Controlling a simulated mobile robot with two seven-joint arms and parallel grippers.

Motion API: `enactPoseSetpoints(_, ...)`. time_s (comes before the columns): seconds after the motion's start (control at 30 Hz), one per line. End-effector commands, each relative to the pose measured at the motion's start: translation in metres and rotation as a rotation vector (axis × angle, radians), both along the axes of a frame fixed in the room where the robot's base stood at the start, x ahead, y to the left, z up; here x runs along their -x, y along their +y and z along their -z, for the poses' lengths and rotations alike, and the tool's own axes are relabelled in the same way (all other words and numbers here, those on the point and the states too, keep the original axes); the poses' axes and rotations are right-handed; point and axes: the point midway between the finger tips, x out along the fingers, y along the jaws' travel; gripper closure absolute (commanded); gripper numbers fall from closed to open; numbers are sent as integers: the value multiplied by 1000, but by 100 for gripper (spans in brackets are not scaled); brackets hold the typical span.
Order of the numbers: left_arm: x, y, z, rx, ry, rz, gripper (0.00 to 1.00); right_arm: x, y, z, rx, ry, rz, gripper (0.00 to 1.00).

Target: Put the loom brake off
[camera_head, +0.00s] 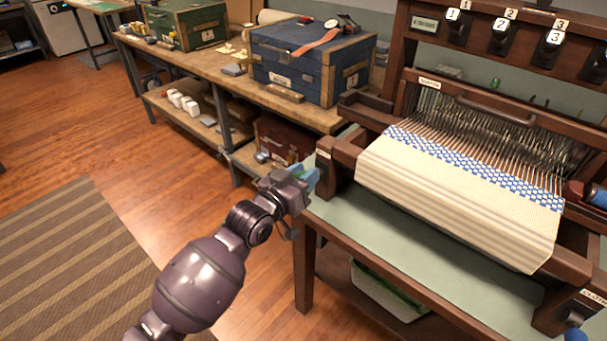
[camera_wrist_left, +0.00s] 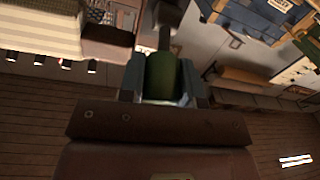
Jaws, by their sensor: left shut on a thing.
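The wooden loom (camera_head: 340,150) stands at the right on a green-topped table, with cream and blue cloth (camera_head: 450,195) on it. My left gripper (camera_head: 305,178) is at the loom's left front post. In the left wrist view, my left gripper (camera_wrist_left: 162,85) is shut on a dark green rounded handle (camera_wrist_left: 161,72), which sits between its fingers. A dark lever part shows beyond the handle. In the head view the handle is mostly hidden by the gripper, so the brake's position cannot be told. My right gripper is not in view.
A workbench (camera_head: 225,80) with a blue chest (camera_head: 310,65) and a green chest (camera_head: 187,25) stands behind on the left. A blue knob (camera_head: 576,336) is at the lower right. The wooden floor at left, with a striped rug (camera_head: 75,265), is clear.

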Motion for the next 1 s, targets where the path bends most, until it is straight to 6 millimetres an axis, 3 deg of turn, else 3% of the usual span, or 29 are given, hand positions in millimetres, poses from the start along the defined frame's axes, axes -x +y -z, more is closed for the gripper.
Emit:
enactPoseSetpoints(0.23, 3, 2, 15, 71, -89, 0, 100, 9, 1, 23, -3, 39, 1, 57)
enactPoseSetpoints(0.63, 6, 5, 32, 235, -317, -2, 100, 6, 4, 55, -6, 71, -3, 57)
enactPoseSetpoints(1.0, 6, 6, 27, 290, -402, -1, 100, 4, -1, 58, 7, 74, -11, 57)
